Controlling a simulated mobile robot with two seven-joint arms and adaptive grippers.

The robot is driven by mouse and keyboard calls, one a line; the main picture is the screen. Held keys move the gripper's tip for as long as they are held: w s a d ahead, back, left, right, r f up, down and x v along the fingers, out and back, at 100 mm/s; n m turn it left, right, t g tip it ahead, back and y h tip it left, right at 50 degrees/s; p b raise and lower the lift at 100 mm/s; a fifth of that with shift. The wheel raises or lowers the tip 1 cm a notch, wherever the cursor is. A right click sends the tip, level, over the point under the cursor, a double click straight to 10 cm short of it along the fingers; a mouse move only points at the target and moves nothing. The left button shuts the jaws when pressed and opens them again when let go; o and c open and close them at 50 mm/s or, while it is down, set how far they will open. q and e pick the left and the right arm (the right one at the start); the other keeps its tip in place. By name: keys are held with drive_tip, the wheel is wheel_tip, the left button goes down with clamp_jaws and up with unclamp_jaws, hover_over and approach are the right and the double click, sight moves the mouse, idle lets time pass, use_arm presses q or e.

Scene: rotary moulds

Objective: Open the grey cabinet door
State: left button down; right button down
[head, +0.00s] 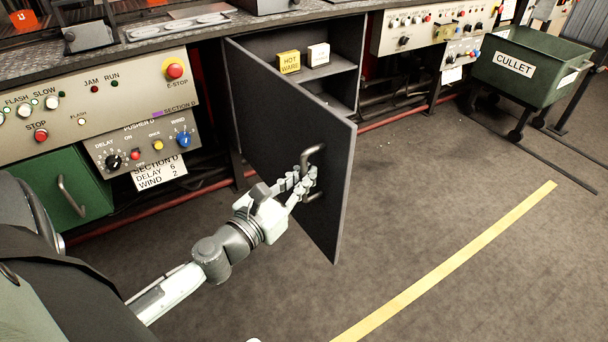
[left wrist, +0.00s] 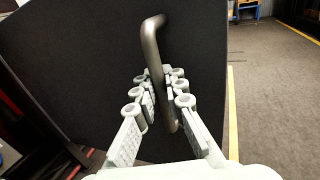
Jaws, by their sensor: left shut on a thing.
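The grey cabinet door (head: 285,135) stands swung out from the cabinet (head: 347,40), its free edge toward me, with the inside showing. The door's bar handle (head: 313,153) is on its outer face near the free edge. My left gripper (head: 303,182) is shut on this handle. In the left wrist view the handle (left wrist: 151,50) runs down between the two fingers (left wrist: 162,105), with the dark door face (left wrist: 70,60) behind it. The fingers hide part of the handle.
Inside the cabinet, a yellow HOT WARE block (head: 289,62) and a white block (head: 318,55) sit on a shelf. A green door with a handle (head: 70,195) is at the left, below control panels (head: 90,105). A green CULLET cart (head: 525,68) stands at the right. The floor by the yellow line (head: 450,260) is clear.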

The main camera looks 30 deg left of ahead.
use_arm(q)
drive_tip(key=shift+d, duration=0.1)
drive_tip(key=c, duration=1.6)
unclamp_jaws()
drive_tip(key=shift+s, duration=0.2)
drive_tip(key=shift+s+a, duration=0.2)
drive_tip(key=shift+s, duration=3.35)
